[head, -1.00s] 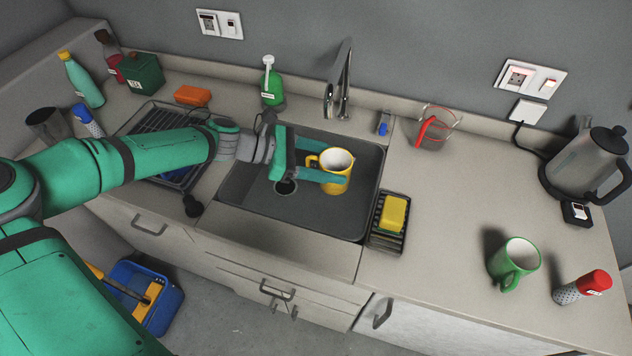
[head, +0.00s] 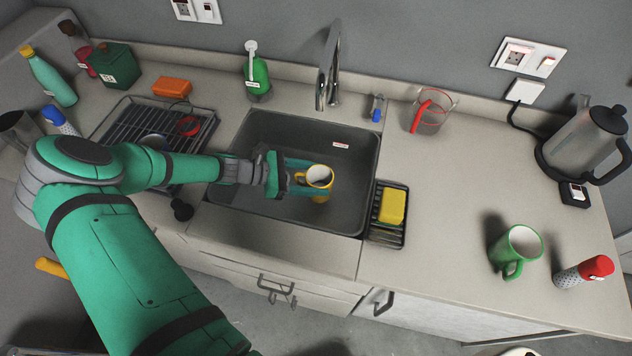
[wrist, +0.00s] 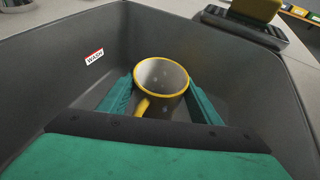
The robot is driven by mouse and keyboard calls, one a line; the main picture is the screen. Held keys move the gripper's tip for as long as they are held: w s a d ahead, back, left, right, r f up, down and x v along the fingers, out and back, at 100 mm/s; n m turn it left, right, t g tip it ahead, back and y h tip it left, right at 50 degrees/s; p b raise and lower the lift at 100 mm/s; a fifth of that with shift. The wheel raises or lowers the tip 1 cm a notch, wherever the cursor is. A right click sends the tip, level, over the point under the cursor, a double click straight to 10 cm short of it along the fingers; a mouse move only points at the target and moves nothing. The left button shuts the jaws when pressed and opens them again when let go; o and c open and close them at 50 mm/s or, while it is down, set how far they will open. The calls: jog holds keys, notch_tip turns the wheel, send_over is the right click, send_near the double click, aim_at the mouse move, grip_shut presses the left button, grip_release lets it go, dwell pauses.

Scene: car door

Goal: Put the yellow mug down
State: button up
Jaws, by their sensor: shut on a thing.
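The yellow mug (head: 320,179) is upright between the teal fingers of my gripper (head: 308,180), inside the dark sink basin (head: 262,128). In the wrist view the mug (wrist: 160,76) shows its pale inside and yellow rim, with its handle toward my palm. My gripper (wrist: 160,95) is shut on the mug, one finger on each side. The mug's underside is hidden, so I cannot tell whether it touches the sink floor.
A sponge (head: 392,207) lies on a black rack right of the sink. The faucet (head: 330,65) stands behind it. A green mug (head: 515,252) and a kettle (head: 585,140) are on the right counter. A drying rack (head: 150,125) is at left.

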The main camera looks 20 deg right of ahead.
aim_at(316, 184)
jog(key=shift+f, duration=1.05)
jog(key=shift+f, duration=0.25)
jog(key=shift+f, duration=0.35)
jog(key=o, duration=1.4)
jog(key=shift+w, duration=0.1)
jog(key=shift+c, duration=0.2)
jog(key=shift+r, duration=0.1)
